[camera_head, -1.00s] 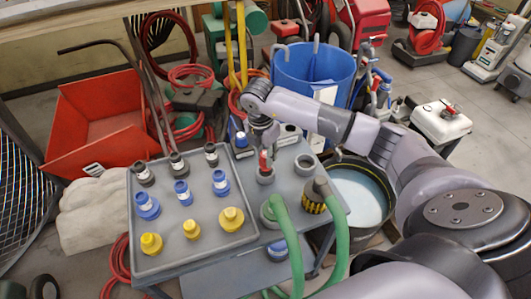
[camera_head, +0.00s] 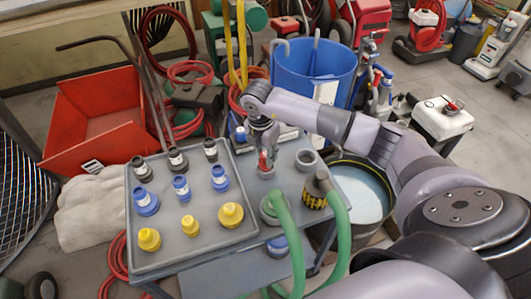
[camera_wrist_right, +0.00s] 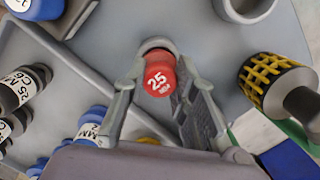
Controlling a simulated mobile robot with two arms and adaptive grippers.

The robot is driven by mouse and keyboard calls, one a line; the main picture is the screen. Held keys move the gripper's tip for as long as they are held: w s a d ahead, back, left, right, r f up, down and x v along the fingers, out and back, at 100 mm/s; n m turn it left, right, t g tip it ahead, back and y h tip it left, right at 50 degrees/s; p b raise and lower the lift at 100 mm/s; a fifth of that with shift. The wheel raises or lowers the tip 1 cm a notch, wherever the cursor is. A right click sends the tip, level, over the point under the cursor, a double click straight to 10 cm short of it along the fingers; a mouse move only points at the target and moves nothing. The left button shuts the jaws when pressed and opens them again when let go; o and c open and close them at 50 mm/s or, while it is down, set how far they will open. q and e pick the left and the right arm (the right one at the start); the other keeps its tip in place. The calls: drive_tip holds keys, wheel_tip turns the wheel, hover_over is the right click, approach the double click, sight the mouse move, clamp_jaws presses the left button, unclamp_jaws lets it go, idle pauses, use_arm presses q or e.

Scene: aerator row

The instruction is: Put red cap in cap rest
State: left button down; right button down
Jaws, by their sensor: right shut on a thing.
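The red cap (camera_head: 265,161), marked "25" in the right wrist view (camera_wrist_right: 160,79), stands at a small grey ring (camera_head: 265,173) on the cart top. My right gripper (camera_head: 264,148) reaches down over it. Its two fingers are shut on the red cap, one on each side. I cannot tell whether the cap sits inside the ring or just above it. A wider, empty grey cup (camera_head: 306,158), likely the cap rest, stands to the right and apart from the cap. It also shows in the right wrist view (camera_wrist_right: 243,8). My left gripper is out of view.
A grey tray (camera_head: 165,258) on the left holds several black, blue and yellow bottles. A blue bin (camera_head: 312,75) is behind the cart.

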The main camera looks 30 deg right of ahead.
drive_tip(key=shift+f+b, duration=0.5)
drive_tip(key=shift+f, duration=0.3)
drive_tip(key=c, duration=1.2)
unclamp_jaws()
drive_tip(key=r, duration=0.4)
drive_tip(key=a+r, duration=0.1)
drive_tip(key=r, duration=0.7)
drive_tip(key=shift+s+a, duration=0.15)
drive_tip(key=shift+a, duration=0.05)
